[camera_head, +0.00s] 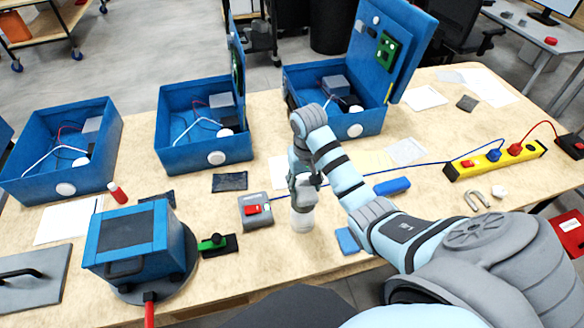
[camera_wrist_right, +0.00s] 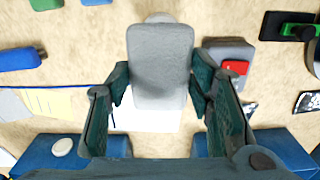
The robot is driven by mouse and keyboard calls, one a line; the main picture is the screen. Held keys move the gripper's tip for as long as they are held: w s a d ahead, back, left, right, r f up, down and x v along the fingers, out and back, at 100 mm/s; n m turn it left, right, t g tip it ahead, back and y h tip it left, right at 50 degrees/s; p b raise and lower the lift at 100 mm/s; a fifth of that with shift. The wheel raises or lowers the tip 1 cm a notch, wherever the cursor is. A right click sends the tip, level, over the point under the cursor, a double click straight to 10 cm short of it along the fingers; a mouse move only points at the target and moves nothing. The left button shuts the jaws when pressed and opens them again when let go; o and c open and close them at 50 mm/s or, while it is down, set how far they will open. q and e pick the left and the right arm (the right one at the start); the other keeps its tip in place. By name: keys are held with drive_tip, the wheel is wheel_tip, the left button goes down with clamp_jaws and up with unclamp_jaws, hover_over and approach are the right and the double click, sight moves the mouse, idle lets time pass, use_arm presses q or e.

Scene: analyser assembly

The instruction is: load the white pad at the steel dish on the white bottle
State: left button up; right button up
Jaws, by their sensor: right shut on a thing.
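I cannot make out a steel dish. My left gripper is not in view.
A grey box with a red switch (camera_head: 255,211) stands just left of the bottle. Open blue cases (camera_head: 205,147) line the back. A yellow power strip (camera_head: 495,160) lies at right, its blue cable crossing the table. A blue-framed device (camera_head: 128,245) stands front left.

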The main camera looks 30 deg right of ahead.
sight(304, 188)
drive_tip(key=shift+w+f, duration=0.15)
drive_tip(key=shift+f, duration=0.35)
drive_tip(key=shift+a+f, duration=0.1)
drive_tip(key=shift+f, duration=1.15)
